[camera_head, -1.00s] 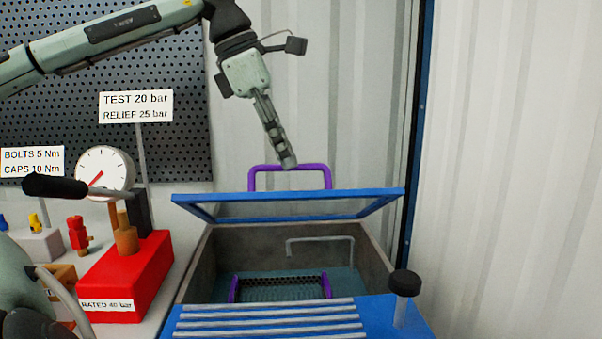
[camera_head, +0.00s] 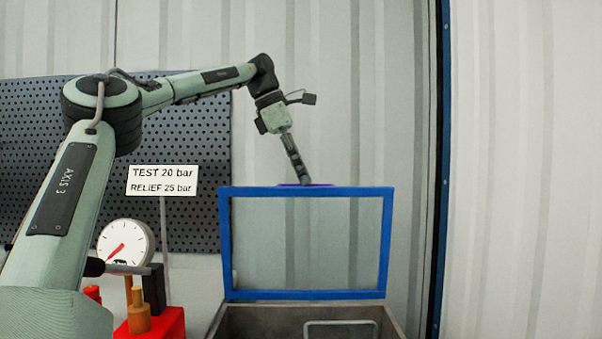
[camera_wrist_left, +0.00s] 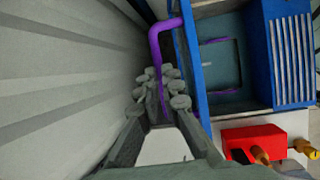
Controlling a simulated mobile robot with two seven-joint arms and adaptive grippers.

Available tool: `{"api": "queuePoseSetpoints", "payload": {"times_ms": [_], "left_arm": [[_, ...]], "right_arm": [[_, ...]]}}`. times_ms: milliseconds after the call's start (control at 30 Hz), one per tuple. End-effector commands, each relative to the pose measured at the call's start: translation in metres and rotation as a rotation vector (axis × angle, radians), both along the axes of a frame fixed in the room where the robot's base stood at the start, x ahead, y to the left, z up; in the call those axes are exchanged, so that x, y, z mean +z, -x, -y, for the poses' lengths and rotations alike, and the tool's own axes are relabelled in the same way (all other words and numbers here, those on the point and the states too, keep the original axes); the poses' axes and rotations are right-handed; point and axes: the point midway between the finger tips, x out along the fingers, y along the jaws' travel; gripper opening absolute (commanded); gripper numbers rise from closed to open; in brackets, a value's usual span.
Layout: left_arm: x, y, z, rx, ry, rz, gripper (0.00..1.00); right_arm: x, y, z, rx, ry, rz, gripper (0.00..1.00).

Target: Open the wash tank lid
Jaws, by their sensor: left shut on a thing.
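The wash tank (camera_head: 268,318) is a grey open box at the bottom middle of the head view. Its lid (camera_head: 228,245) is a blue frame with a clear pane, standing steeply raised above the back of the tank. The purple lid handle (camera_head: 320,185) barely shows behind the lid's top edge; it also shows in the left wrist view (camera_wrist_left: 157,45). My left gripper (camera_head: 304,180) reaches down to the handle from above. In the left wrist view its fingers (camera_wrist_left: 162,88) are closed around the handle bar. My right gripper is not in view.
A gauge (camera_head: 125,243) and a red test block (camera_head: 172,326) stand left of the tank. A sign (camera_head: 162,180) rises on a post behind them. A pegboard (camera_head: 190,110) and a corrugated wall (camera_head: 330,80) stand behind. A blue post (camera_head: 442,180) is at the right.

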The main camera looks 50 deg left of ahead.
Motion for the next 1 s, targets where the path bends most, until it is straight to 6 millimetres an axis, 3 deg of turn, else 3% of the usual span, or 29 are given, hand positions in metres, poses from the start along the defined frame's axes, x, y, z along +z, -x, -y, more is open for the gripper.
{"api": "queuePoseSetpoints", "payload": {"times_ms": [33,667,900,1000], "left_arm": [[-0.0259,0.0002,-0.0071,0.002,0.003,-0.055,0.0],[-0.0275,-0.008,-0.0165,0.002,0.006,-0.055,0.0],[-0.0249,-0.0086,-0.0162,0.002,0.005,-0.05,0.31],[-0.0216,-0.0093,-0.0155,0.001,0.004,-0.044,0.31]], "right_arm": [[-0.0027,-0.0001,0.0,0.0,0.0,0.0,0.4],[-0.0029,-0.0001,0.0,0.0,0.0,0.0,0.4],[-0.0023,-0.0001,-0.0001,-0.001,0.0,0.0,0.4],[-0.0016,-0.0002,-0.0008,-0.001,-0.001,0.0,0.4]]}}
